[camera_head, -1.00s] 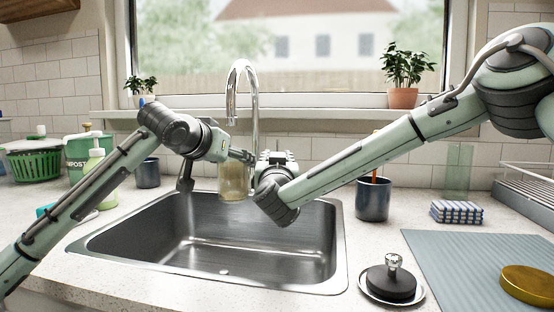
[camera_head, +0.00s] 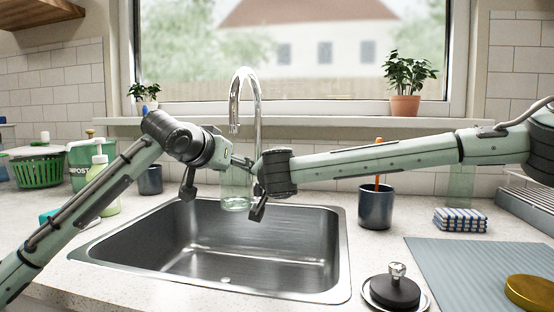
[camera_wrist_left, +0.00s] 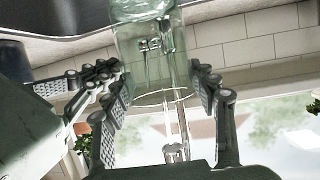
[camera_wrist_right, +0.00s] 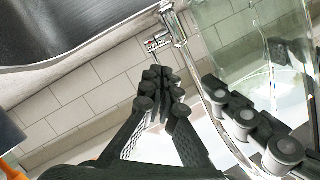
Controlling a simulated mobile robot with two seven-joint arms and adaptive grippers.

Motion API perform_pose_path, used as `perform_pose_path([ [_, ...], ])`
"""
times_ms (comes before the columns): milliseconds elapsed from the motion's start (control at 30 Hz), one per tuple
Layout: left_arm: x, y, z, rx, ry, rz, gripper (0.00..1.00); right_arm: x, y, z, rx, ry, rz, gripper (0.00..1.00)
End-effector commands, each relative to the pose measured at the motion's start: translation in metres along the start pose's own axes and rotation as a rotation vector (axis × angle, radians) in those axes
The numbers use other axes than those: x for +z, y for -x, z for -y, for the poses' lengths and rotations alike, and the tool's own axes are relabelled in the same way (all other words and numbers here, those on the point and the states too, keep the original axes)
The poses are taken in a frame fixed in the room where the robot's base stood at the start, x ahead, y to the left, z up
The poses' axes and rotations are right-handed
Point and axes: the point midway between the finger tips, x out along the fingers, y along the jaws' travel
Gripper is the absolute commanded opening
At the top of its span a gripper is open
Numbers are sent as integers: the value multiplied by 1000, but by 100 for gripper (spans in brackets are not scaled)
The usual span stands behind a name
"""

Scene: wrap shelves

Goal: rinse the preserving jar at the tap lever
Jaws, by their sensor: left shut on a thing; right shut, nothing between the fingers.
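The preserving jar (camera_head: 236,190) is clear, greenish glass and hangs upright over the back of the sink, below the tap spout (camera_head: 235,128). My left gripper (camera_wrist_left: 160,92) is shut on it, with one finger on each side of the glass. The jar also shows at the right of the right wrist view (camera_wrist_right: 255,50). The small tap lever (camera_wrist_right: 156,42) shows on the chrome tap just beyond my right fingertips. My right gripper (camera_wrist_right: 161,75) is shut and empty, beside the jar; contact with the lever cannot be told. I see no water stream.
The steel sink (camera_head: 230,260) is empty. Bottles and a green basket (camera_head: 38,170) stand at left.

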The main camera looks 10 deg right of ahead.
Motion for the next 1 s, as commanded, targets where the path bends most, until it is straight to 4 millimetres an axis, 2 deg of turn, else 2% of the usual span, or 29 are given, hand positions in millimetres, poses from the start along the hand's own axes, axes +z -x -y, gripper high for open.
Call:
perform_pose_path([
  [33,-1,1,0,0,0,-3,3,-5,4,-1,12,-122,57,0],
  [167,-1,1,0,0,0,-3,3,-23,21,8,21,-423,204,0],
  [333,-1,1,0,0,0,-3,3,-59,54,28,-20,-780,413,0],
  [400,-1,1,0,0,0,-3,3,-60,77,51,-84,-894,566,0],
  [633,-1,1,0,0,0,-3,3,-39,152,138,-345,-1063,988,0],
  [733,-1,1,0,0,0,-3,3,-42,187,174,-494,-1167,1146,0],
  [800,-1,1,0,0,0,-3,3,-51,206,196,-599,-1266,1226,0],
  [867,-1,1,0,0,0,-3,3,-64,215,209,-682,-1368,1267,0],
  [933,-1,1,0,0,0,-3,3,-82,219,219,-766,-1505,1281,0],
  [1000,-1,1,0,0,0,-3,3,-102,213,222,-829,-1659,1257,0],
])
